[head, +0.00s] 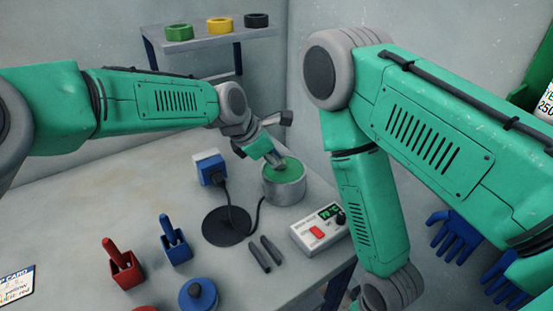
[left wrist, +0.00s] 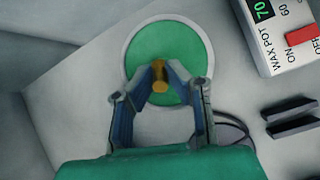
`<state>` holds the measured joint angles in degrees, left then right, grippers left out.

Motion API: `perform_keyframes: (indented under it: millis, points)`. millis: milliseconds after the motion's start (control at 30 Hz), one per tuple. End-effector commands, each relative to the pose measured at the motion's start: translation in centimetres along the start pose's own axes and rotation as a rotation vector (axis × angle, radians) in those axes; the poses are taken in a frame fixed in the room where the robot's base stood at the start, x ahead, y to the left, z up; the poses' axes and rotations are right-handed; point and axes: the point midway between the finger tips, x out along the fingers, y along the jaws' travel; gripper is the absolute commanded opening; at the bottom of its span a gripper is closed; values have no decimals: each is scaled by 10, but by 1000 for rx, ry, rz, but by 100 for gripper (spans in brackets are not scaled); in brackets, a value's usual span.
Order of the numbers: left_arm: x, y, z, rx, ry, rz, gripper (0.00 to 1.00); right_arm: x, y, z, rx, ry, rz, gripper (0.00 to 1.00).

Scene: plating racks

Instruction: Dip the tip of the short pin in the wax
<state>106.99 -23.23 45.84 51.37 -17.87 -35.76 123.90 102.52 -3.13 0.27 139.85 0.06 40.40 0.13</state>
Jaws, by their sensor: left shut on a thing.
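My left gripper (head: 277,161) is over the wax pot (head: 284,190), a grey metal pot of green wax (head: 293,167). In the left wrist view the gripper (left wrist: 160,72) is shut on a short brass-coloured pin (left wrist: 160,84), seen nearly end-on above the green wax (left wrist: 143,48). The pin cannot be made out in the head view. Whether its tip touches the wax is hidden. My right arm comes down at the right, and its gripper is not clearly in view.
The wax pot's control box (head: 320,230) stands right of the pot. Two dark bars (head: 265,252) lie in front. A blue-and-white block (head: 210,167), a black disc (head: 227,225), and red (head: 122,268) and blue (head: 176,247) holders stand left. A shelf (head: 215,42) holds three rings behind.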

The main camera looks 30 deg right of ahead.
Motion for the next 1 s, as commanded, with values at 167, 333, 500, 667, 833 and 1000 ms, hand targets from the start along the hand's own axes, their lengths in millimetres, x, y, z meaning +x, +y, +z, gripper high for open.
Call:
perform_keyframes:
  millis: [167,333,500,667,833,1000]
  points:
    - [2,-2,-1,0,2,-3,0,0,0,0,0,0,0,36]
    - [-2,-1,2,0,2,-4,0,-3,0,0,0,0,0,36]
    - [-14,1,9,0,1,-2,0,-11,0,-1,0,0,0,36]
    - [-25,4,16,1,0,-1,0,-19,0,-1,0,0,0,36]
    - [-36,6,23,1,0,0,0,-27,0,-2,0,0,0,36]
    - [-48,8,31,0,-1,0,0,-36,0,-2,0,0,0,36]
